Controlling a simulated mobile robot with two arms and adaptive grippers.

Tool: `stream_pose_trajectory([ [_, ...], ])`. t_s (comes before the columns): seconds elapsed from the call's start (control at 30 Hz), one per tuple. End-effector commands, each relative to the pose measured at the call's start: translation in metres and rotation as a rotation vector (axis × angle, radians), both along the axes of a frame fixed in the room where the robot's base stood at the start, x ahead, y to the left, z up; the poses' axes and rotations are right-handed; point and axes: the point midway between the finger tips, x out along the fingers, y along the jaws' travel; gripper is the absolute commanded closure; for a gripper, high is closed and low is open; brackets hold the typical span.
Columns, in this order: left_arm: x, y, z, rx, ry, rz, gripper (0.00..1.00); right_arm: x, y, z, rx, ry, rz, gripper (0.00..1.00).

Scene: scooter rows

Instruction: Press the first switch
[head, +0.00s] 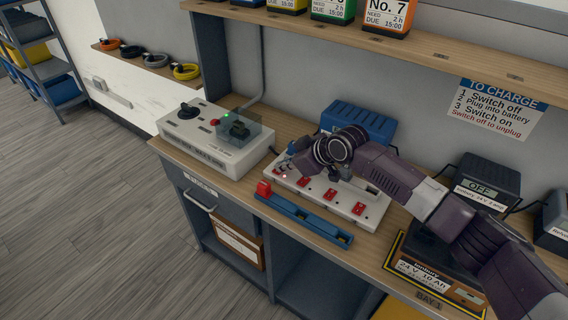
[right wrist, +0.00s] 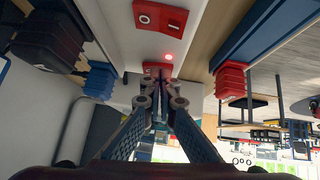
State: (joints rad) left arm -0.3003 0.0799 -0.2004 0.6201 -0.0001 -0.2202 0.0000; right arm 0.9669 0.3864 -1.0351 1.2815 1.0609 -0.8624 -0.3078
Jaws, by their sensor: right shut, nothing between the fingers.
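A white power strip (head: 343,205) with several red rocker switches lies on the bench. The second switch (head: 304,182) and others to its right show clearly in the head view. My right gripper (head: 285,164) is over the strip's left end, its fingers partly hidden by its own body. In the right wrist view the closed, empty fingertips (right wrist: 159,88) are right by the first switch (right wrist: 157,68), partly covering it. I cannot tell whether they touch. A red light (right wrist: 168,57) glows beside that switch. My left gripper is not in view.
A blue rail (head: 304,219) with a red block (head: 263,188) runs along the strip's front. A black charger (head: 482,180) and a battery (head: 437,270) stand right.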

Motion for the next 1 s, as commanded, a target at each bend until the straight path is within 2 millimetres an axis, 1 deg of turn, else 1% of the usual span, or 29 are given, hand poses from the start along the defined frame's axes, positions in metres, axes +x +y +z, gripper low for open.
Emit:
stream_pose_trajectory([
  [0.17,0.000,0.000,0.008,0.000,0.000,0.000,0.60,0.000,0.001,0.009,0.000,-0.001,-0.001,1.00],
  [0.27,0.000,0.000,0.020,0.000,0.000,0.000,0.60,-0.001,0.002,0.020,0.001,-0.001,-0.001,1.00],
  [0.47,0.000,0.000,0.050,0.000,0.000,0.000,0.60,-0.004,0.007,0.048,0.001,0.000,-0.004,1.00],
  [0.53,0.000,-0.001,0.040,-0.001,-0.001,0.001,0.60,-0.009,-0.001,0.048,0.000,-0.001,-0.005,1.00],
  [0.8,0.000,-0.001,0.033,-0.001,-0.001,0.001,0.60,-0.035,-0.029,0.084,-0.001,-0.002,-0.005,1.00],
  [1.0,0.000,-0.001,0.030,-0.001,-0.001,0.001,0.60,-0.048,-0.042,0.103,0.000,0.000,-0.004,1.00],
])
